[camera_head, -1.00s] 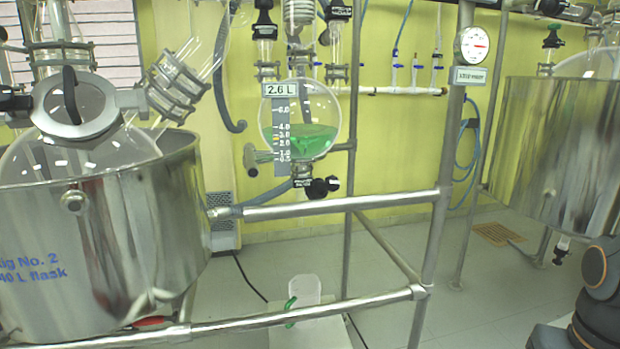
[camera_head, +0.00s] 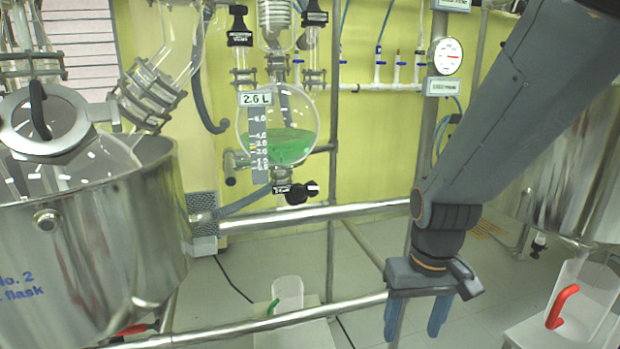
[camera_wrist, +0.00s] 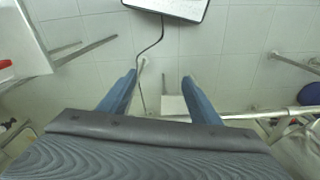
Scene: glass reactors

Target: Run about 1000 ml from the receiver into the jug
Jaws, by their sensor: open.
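The receiver (camera_head: 305,118) is a round glass flask at the middle left of the head view, with green liquid in its lower part. Its display (camera_head: 256,99) reads 2.6 L, beside a marked scale (camera_head: 258,140). A drain valve with a black knob (camera_head: 300,193) sits under it. A clear jug with a green handle (camera_head: 288,288) stands low, roughly below the valve, and looks empty. My gripper (camera_head: 412,328) is open and empty, pointing down, to the right of the receiver and lower than it. In the wrist view its fingers (camera_wrist: 159,80) are apart over the floor.
Metal rails (camera_head: 310,215) and a lower rail (camera_head: 250,329) cross in front of the jug and near my gripper. A steel vessel (camera_head: 110,240) fills the left. A second jug, with a red handle (camera_head: 561,306), stands at the lower right. A gauge (camera_head: 447,57) hangs on the post.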

